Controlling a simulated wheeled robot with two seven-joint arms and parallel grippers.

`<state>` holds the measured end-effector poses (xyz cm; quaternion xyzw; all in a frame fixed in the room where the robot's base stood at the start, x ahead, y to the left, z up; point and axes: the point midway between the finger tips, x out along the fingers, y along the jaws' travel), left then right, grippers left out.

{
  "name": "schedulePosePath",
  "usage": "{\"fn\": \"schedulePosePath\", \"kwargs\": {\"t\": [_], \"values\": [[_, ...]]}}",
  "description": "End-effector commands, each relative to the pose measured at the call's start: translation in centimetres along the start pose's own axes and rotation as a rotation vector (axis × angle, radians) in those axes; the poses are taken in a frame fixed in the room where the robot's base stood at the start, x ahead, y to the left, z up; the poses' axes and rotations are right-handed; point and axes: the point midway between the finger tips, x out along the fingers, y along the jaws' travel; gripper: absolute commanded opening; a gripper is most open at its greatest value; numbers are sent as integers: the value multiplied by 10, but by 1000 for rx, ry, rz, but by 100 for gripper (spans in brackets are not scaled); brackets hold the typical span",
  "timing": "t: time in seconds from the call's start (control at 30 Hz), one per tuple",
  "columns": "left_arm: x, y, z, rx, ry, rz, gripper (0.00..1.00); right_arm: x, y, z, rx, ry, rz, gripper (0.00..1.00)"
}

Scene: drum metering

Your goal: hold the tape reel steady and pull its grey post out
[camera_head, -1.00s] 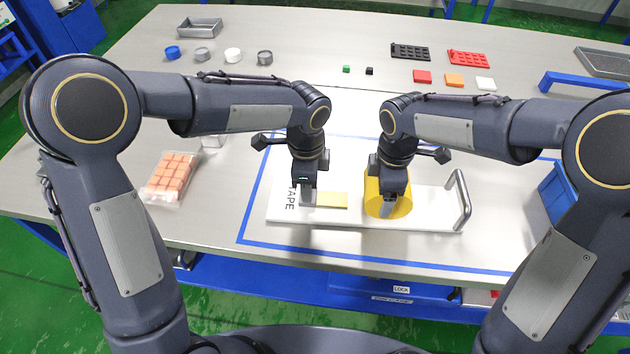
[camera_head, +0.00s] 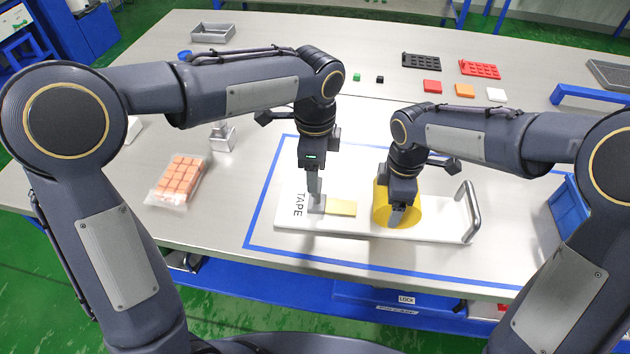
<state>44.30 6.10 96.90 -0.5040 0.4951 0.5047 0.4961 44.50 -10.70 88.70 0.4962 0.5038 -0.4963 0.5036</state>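The yellow tape reel (camera_head: 412,212) sits on the right part of a white board (camera_head: 350,228) marked TAPE. My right gripper (camera_head: 396,216) is down at the reel, with a finger in front of its near face. Its other finger is hidden, so its grip cannot be told. A small grey piece (camera_head: 318,208), perhaps the grey post, stands at the left end of a flat yellow strip (camera_head: 341,208). My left gripper (camera_head: 315,196) points down directly over this grey piece. Its fingers overlap in view; I cannot tell whether they touch or grip it.
A metal handle (camera_head: 469,208) rises at the board's right end. Blue tape lines frame the board. A bag of orange blocks (camera_head: 180,180) lies to the left. A blue bin (camera_head: 568,208) is at the right. Coloured tiles and trays lie at the back.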

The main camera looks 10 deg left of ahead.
Motion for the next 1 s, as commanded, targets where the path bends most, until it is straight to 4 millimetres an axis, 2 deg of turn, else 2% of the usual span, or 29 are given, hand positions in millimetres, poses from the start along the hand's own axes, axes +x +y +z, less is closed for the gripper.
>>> {"fn": "schedulePosePath", "kwargs": {"t": [0.1, 0.3, 0.7, 0.73, 0.87, 1.0], "values": [[-23, 0, 0, 1, 2, -3, 62, 0, 0, 0, -3, 0, 0, 25], [-42, 0, 0, 1, 0, 0, 62, -1, 0, 0, -3, 0, 0, 25], [-45, 0, 0, 1, 0, 1, 62, -1, 0, 0, -3, 0, 0, 25], [-45, 0, 0, 0, 0, 1, 62, -1, 0, 0, -3, 0, 0, 83], [-45, 0, 0, 0, 0, 1, 62, -1, 0, 0, -3, 0, 0, 100], [-45, 0, 0, 0, 0, 1, 62, 0, 0, 0, -2, 0, 0, 100]]}}
